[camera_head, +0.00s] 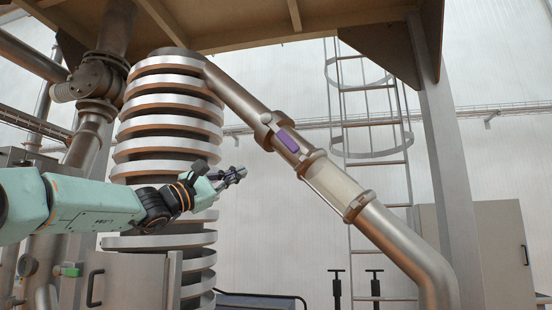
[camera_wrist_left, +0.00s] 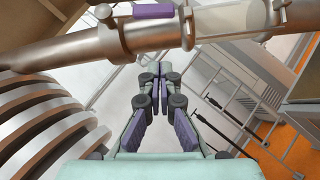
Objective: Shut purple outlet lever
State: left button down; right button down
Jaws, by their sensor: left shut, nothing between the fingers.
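The purple outlet lever (camera_head: 288,141) sits on the upper part of a slanting metal outlet pipe (camera_head: 236,95). It appears to lie along the pipe, just above a pale clear section. The lever also shows at the top of the left wrist view (camera_wrist_left: 152,11). My left gripper (camera_head: 241,173) is shut and empty. In the head view it appears to the left of the lever and lower, apart from it. In the left wrist view the shut fingers (camera_wrist_left: 159,76) point towards the pipe, below the lever. My right gripper is not in view.
A large spiral screw column (camera_head: 170,126) stands behind my left arm. The pale clear pipe section (camera_head: 333,184) runs down to the right. A caged ladder (camera_head: 375,155) and a steel post (camera_head: 437,140) stand behind. Open space lies between gripper and pipe.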

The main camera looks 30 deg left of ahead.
aim_at(281, 135)
pick_arm(q)
jog(key=shift+a+r, duration=0.1)
jog(key=shift+a, duration=0.2)
jog(key=s+d+r+p+x, duration=0.1)
jog(key=d+p+x, duration=0.1)
jog(key=p+x, duration=0.5)
jog(key=x, duration=0.5)
jog(key=shift+d+r+p, duration=0.35)
jog(key=shift+w+a+f, duration=0.1)
jog(key=shift+a, duration=0.1)
